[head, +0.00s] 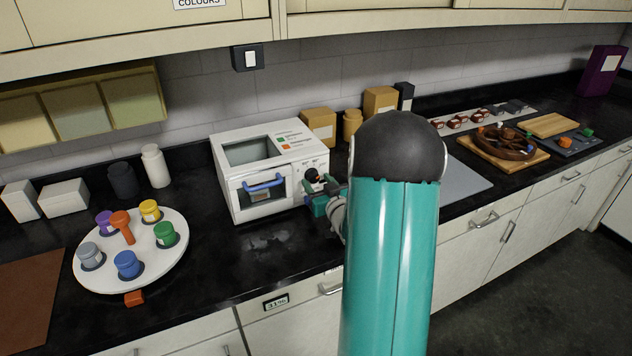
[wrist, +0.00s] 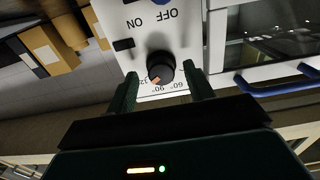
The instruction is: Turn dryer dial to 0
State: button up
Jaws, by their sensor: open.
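The white dryer (head: 232,186) stands on the black counter with a window in its top and a blue handle (head: 264,183) on its front. Its black dial (head: 312,175) is on the panel right of the door. In the wrist view, which is upside down, the dial (wrist: 160,64) has an orange mark at its lower left, near the partly hidden "90°" and "12" labels. "ON" and "OFF" are printed above it there. My gripper (wrist: 161,72) is open, with one finger on each side of the dial. Contact cannot be told. In the head view, my gripper (head: 318,199) is at the panel.
A white round tray (head: 133,262) with several coloured jars stands at the left. Tan containers (head: 319,126) stand behind the dryer. The blue handle (wrist: 278,86) is close to the right finger in the wrist view. The counter in front of the dryer is clear.

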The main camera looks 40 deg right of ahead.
jog(key=shift+w+d, duration=0.1)
jog(key=shift+w, duration=0.55)
jog(key=c, duration=0.9)
